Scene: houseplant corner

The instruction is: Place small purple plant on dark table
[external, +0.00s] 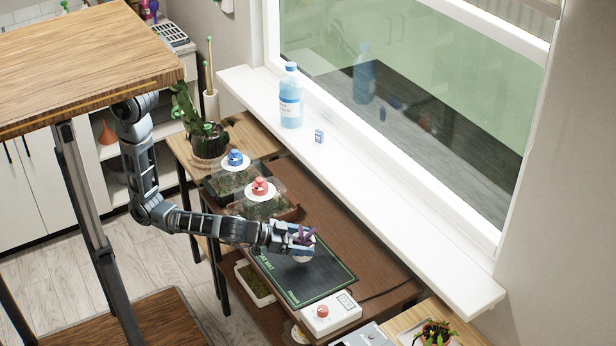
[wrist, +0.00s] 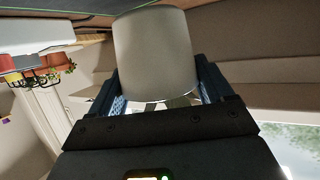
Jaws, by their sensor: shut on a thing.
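The small purple plant (external: 303,237) has dark purple leaves and sits in a small pale pot. In the wrist view the pot (wrist: 153,55) fills the space between my fingers, and the leaves are mostly hidden. My gripper (external: 297,249) is shut on this pot, over the dark mat; it also shows in the wrist view (wrist: 160,88). The pot is close to the mat, but I cannot tell whether it touches. The dark table (external: 375,283) is a long dark brown one below the window, with the dark green-edged mat (external: 325,278) on it.
Two clear-lidded boxes, one with a blue knob (external: 235,158) and one with a red knob (external: 261,188), stand left of my gripper. A white scale (external: 331,313) is at the mat's front edge. The white windowsill (external: 400,195) holds a blue bottle (external: 290,97). Bare dark wood lies right of the mat.

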